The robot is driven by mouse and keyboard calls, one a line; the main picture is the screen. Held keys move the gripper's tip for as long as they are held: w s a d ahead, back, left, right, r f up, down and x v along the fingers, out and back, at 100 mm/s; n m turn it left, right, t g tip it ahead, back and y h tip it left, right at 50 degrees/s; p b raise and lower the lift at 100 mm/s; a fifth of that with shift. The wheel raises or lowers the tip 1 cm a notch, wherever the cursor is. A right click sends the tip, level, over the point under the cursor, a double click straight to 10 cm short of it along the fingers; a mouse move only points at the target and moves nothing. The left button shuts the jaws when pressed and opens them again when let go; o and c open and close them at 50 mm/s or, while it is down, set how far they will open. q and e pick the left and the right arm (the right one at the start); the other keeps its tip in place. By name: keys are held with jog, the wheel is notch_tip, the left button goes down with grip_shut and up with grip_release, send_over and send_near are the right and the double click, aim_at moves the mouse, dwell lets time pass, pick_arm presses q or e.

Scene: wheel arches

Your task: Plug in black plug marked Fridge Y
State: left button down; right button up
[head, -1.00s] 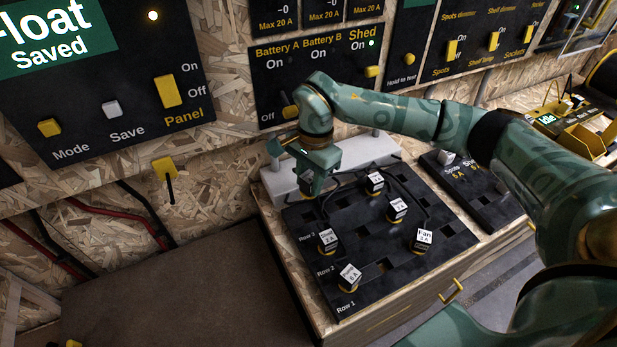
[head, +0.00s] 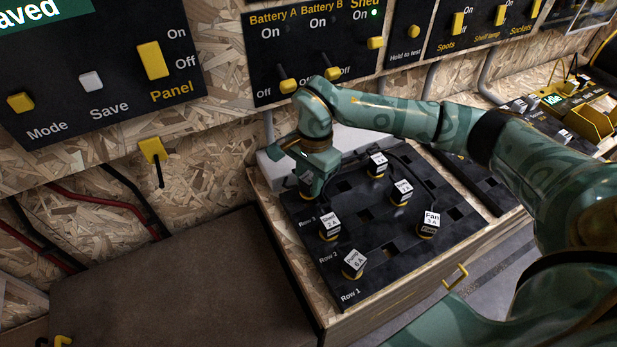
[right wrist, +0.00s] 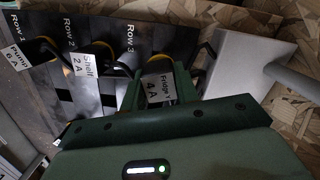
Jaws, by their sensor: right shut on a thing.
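My right gripper (head: 309,190) is shut at the back left corner of the black socket board (head: 385,240), by Row 3. In the right wrist view its fingers (right wrist: 157,78) are closed on a plug with a white label (right wrist: 160,92) that reads "Fridge" and "4 A"; the last part is partly covered. A yellow ring shows at the plug's far end, close to the board. I cannot tell whether the plug is seated in a socket or just above one. The gripper hides this plug in the head view. My left gripper is not in view.
The Shelf plug (head: 329,225) stands near the held plug, with the Pump plug (head: 354,263) in front. The Fan plug (head: 429,223) and two other plugs (head: 377,164) (head: 402,191) stand farther right. A pale grey block (head: 352,143) lies behind the board. Several sockets are empty.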

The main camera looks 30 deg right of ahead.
jog(key=shift+f, duration=0.25)
dwell(0.4)
jog(key=shift+f, duration=0.55)
jog(key=shift+f, duration=0.65)
jog(key=shift+f, duration=0.1)
dwell(0.5)
jog(key=o, duration=1.6)
jog(key=shift+c, duration=0.2)
